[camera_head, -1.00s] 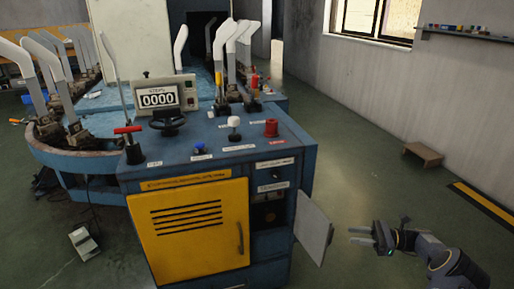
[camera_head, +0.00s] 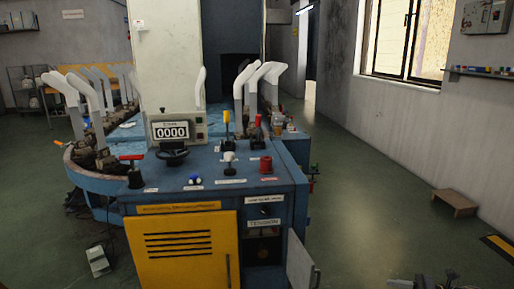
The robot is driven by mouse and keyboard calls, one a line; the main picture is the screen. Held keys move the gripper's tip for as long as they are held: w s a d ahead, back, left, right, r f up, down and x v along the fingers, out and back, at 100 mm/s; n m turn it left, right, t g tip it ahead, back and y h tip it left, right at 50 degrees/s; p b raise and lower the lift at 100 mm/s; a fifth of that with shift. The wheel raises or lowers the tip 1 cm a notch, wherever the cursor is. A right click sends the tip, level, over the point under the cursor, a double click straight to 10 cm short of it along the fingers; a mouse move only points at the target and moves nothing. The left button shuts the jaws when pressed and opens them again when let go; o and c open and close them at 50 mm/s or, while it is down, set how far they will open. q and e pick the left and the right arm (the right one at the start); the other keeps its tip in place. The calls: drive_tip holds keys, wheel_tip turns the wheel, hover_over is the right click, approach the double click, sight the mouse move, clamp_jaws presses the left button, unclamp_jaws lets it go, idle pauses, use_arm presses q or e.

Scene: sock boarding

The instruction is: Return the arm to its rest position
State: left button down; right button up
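My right gripper (camera_head: 418,283) shows only as a sliver at the bottom edge, right of the machine. Most of it is cut off, so its fingers cannot be made out clearly. It is apart from the machine, over the floor. My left arm and gripper are not in view. The blue machine (camera_head: 216,172) stands in the middle, with a yellow front door (camera_head: 183,250) that is shut. A small grey panel door (camera_head: 300,262) at its lower right stands open.
The console top carries a red-handled lever (camera_head: 131,172), a black handwheel (camera_head: 172,152), a red knob (camera_head: 265,166) and a counter reading 0000 (camera_head: 171,130). White sock forms (camera_head: 245,85) stand behind. A brown step (camera_head: 454,202) sits by the right wall. Floor between is clear.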

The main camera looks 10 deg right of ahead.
drive_tip(key=s+a+r+n+g+h, duration=0.3)
drive_tip(key=a+r+n, duration=0.2)
drive_tip(key=a+r, duration=0.35)
drive_tip(key=s+a+r+n+g+h, duration=0.2)
drive_tip(key=a+r+n+h, duration=0.15)
drive_tip(key=a+r, duration=0.5)
drive_tip(key=s+a+r+n+h, duration=0.25)
drive_tip(key=s+a+n, duration=0.4)
drive_tip(key=s, duration=0.35)
drive_tip(key=s+a+f+n+t+h, duration=0.2)
drive_tip(key=s+f+n, duration=0.1)
drive_tip(key=s, duration=0.3)
drive_tip(key=s+a+f+n+t+h, duration=0.1)
drive_tip(key=s+a+f+n+t, duration=0.15)
drive_tip(key=s, duration=0.45)
wheel_tip(320, 180, up, 30)
drive_tip(key=g+p, duration=0.1)
drive_tip(key=p, duration=2.8)
drive_tip(key=shift+w+d+p, duration=0.2)
drive_tip(key=shift+d+p, duration=0.15)
drive_tip(key=shift+d, duration=0.05)
drive_tip(key=shift+n, duration=0.25)
